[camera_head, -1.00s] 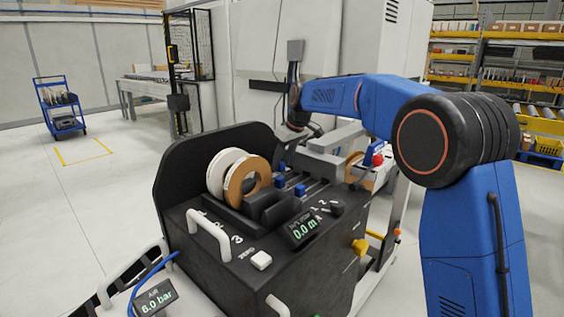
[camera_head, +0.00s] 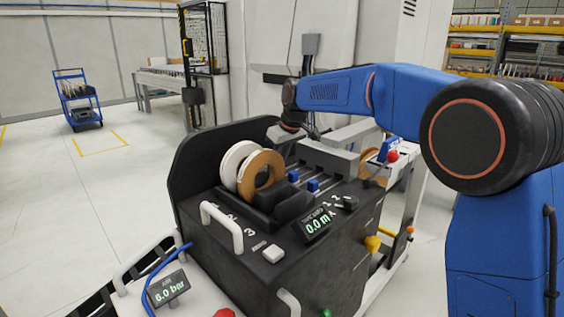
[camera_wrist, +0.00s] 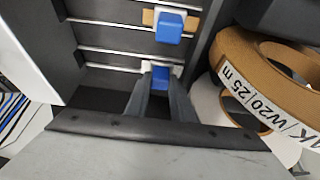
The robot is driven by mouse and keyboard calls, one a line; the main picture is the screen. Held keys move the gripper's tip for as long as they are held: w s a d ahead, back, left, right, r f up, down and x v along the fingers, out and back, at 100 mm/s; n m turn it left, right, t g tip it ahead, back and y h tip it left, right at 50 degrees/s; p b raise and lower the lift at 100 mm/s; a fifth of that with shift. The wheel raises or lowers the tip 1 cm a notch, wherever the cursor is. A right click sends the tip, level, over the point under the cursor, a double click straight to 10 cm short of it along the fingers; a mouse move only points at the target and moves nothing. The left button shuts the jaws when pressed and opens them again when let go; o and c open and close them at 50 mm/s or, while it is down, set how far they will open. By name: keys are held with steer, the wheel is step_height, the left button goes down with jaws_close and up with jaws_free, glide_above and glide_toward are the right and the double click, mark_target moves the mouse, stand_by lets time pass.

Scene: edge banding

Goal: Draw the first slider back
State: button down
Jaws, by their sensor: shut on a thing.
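In the wrist view the two grey fingers of my gripper (camera_wrist: 160,92) are closed around a small blue slider knob (camera_wrist: 160,76) on a white piece. A second blue slider (camera_wrist: 170,26), on a tan piece, sits farther up, clear of the fingers. In the head view two blue sliders (camera_head: 293,176) (camera_head: 313,186) stand on the dark bed of the machine (camera_head: 225,165). My wrist reaches down behind the tape rolls there; the fingertips and the held knob cannot be made out in that view.
A white tape roll (camera_head: 236,156) and a tan tape roll (camera_head: 256,165) stand close by. In the wrist view a tan roll (camera_wrist: 240,50) lies right of the fingers. Grey bars (camera_head: 330,157) cross the machine behind the sliders. A white handle (camera_head: 208,212) is at the front.

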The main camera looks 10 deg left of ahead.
steer(key=shift+s+a, duration=0.1)
steer(key=shift+s, duration=0.05)
steer(key=c, duration=1.5)
jaws_free()
